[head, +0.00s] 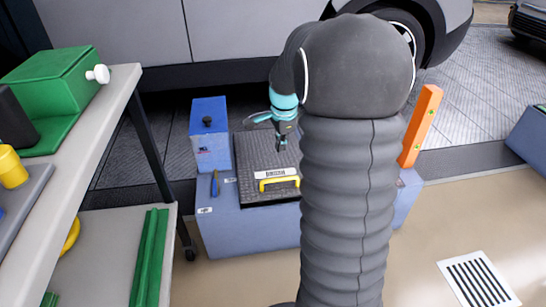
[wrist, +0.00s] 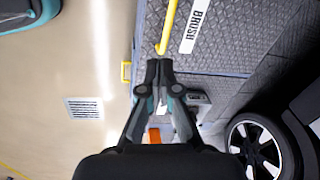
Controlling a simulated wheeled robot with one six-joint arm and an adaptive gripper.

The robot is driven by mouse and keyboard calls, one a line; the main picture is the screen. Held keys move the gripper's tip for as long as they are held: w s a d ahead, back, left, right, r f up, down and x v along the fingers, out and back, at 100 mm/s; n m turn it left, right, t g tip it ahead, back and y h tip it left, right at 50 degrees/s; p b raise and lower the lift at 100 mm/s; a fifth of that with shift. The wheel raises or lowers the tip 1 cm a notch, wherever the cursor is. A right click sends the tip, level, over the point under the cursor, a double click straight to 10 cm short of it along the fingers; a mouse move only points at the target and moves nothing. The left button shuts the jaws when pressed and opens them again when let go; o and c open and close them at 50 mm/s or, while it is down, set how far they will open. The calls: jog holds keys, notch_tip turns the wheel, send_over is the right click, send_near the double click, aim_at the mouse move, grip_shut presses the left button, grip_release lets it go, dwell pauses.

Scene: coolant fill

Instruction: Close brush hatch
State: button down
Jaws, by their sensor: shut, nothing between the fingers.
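The brush hatch (head: 255,165) is a dark, textured lid on top of a low blue cabinet (head: 245,232). It looks roughly flat; I cannot tell whether it is fully seated. A white BRUSH label (head: 276,173) and a yellow handle (head: 279,183) are near its front edge. My gripper (head: 280,148) points down over the rear part of the lid, behind the handle. In the wrist view my gripper (wrist: 158,62) has its fingers together and empty, appearing close to one end of the yellow handle (wrist: 167,28). My arm hides the hatch's right side in the head view.
A blue box (head: 210,150) with a black knob stands left of the hatch. An orange post (head: 420,125) rises on the right. A workbench (head: 100,115) with a green box is at the left. A grey car stands behind. The floor at front right is clear around a vent (head: 478,280).

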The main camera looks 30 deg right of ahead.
jog(key=w+d+f+m, duration=0.2)
jog(key=d+f+m, duration=0.1)
jog(key=d, duration=0.1)
send_over(285, 190)
jog(key=w, duration=0.1)
jog(key=shift+g, duration=0.3)
notch_tip(285, 190, down, 14)
jog(key=shift+w+d+r+p, duration=0.1)
jog(key=shift+d+p, duration=0.05)
jog(key=shift+p, duration=0.25)
jog(key=f+b, duration=0.1)
jog(key=f, duration=0.1)
jog(key=s+f+b, duration=0.1)
jog(key=f+b, duration=0.1)
jog(key=f, duration=0.1)
jog(key=shift+s+a+f, duration=0.1)
jog(key=shift+s+a, duration=0.05)
jog(key=shift+a, duration=0.05)
jog(key=shift+f, duration=0.15)
jog(key=shift+s, duration=0.1)
notch_tip(285, 190, up, 15)
jog(key=s+p, duration=0.2)
jog(key=shift+a, duration=0.2)
jog(key=shift+p, duration=0.3)
